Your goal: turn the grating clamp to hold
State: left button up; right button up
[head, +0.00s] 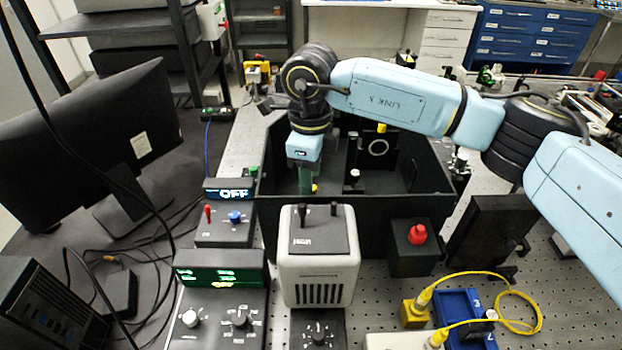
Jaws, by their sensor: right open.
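My right arm reaches in from the right, and its gripper (305,182) points down inside the open black box (356,212), near its left front corner. The gripper's green fingers are open; the near wall and the wrist partly cover this area. A small yellow part (314,188) shows right beside the fingertips; I cannot tell whether they touch it or whether it is the grating clamp. Another yellow knob (381,128) sits at the back of the box, above a dark plate with a ring (377,147). My left gripper is out of view.
A light grey lamp housing (319,262) stands before the box, with a display reading OFF (228,193) to its left. A red button box (413,250) and a blue tray (466,318) with yellow cable are front right. A monitor (90,140) stands left.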

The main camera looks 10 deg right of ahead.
notch_tip(320, 180, up, 12)
jog(key=shift+f+b, duration=0.25)
jog(key=shift+b, duration=0.1)
